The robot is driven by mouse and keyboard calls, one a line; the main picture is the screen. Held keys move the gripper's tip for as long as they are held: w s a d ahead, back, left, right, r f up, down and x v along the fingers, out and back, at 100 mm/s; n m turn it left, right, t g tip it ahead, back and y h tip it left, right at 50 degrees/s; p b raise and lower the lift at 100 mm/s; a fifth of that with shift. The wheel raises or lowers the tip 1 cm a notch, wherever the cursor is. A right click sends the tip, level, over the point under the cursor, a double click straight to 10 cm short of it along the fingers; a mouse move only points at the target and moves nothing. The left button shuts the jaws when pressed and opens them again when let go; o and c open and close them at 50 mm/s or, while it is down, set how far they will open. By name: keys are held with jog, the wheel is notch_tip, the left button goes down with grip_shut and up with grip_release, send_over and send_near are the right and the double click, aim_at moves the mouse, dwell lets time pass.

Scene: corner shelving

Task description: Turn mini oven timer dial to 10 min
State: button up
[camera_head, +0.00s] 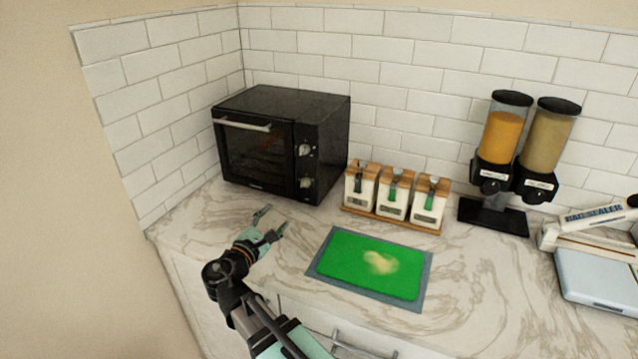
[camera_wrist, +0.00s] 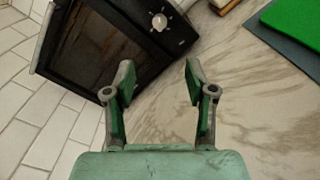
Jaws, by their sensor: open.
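The black mini oven (camera_head: 268,146) stands in the back left corner of the counter, its glass door closed. Two silver dials sit one above the other on its right front panel: an upper dial (camera_head: 305,150) and a lower dial (camera_head: 305,183). I cannot read their markings or tell which is the timer. My gripper (camera_head: 270,219) is open and empty, over the counter in front of the oven and apart from it. In the wrist view the open fingers (camera_wrist: 158,80) point toward the oven (camera_wrist: 90,45), and one dial (camera_wrist: 159,22) shows beyond them.
A green cutting board (camera_head: 345,264) on a grey mat lies right of my gripper. A wooden rack of white containers (camera_head: 393,196) stands right of the oven. Twin dispensers (camera_head: 515,150) and a bag sealer (camera_head: 595,240) are further right. Counter between gripper and oven is clear.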

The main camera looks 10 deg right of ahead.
aim_at(304, 185)
jog(key=p+x, duration=0.4)
jog(key=x, duration=1.3)
jog(key=shift+d+r, duration=0.1)
jog(key=shift+d, duration=0.05)
grip_shut()
